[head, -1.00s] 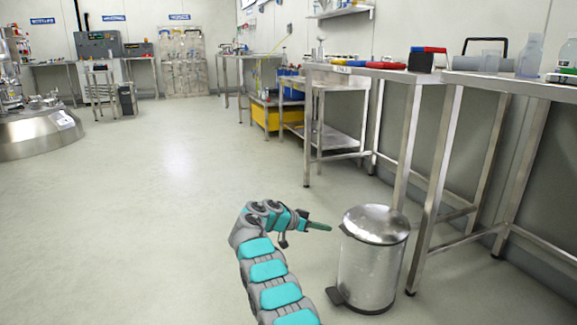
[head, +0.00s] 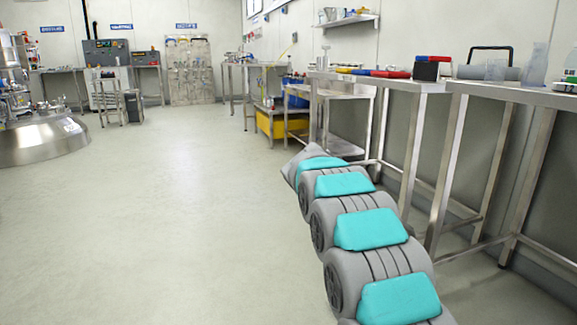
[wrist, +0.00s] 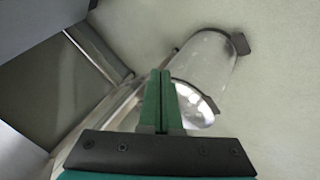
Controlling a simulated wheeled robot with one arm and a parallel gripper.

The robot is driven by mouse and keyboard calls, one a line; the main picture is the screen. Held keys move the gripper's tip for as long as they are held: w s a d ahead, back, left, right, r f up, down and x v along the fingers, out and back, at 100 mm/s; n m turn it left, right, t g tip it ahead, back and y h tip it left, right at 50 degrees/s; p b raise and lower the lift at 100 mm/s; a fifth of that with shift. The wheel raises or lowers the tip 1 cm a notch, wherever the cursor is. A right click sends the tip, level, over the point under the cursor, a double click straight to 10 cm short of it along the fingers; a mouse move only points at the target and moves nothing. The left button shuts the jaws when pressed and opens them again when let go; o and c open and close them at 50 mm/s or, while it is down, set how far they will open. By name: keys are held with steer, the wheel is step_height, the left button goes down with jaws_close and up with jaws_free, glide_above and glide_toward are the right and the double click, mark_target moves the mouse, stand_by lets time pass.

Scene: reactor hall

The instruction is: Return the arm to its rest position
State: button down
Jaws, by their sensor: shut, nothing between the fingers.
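My gripper (wrist: 161,131) shows in the wrist view with its two green fingers together, shut and empty. In the head view my arm, grey with teal covers, extends from the bottom right toward the middle, and its end with the gripper is hidden. In the wrist view a shiny metal pedal bin (wrist: 205,70) is beyond the fingertips, its lid partly covered by the gripper. The bin is hidden behind my arm in the head view.
A steel table (head: 393,84) and a second steel bench (head: 520,95) line the right wall, with bottles and tools on top. A yellow bin (head: 272,122) stands farther back. The floor at left and centre is clear, up to a round steel vessel (head: 40,142).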

steer(key=s+a+f+n+g+y, duration=0.1)
steer(key=s+a+n+y, duration=0.1)
steer(key=s, duration=1.4)
steer(key=s+a+f+n+g+y, duration=0.1)
steer(key=s+a+f+y, duration=0.15)
steer(key=s, duration=1.35)
steer(key=s+a+f+n+g+y, duration=0.1)
steer(key=s+n+y, duration=0.15)
steer(key=s, duration=1.45)
step_height(320, 180, up, 14)
steer(key=p, duration=1.3)
steer(key=shift+w+p, duration=0.2)
steer(key=shift+p, duration=0.1)
steer(key=shift+m, duration=0.35)
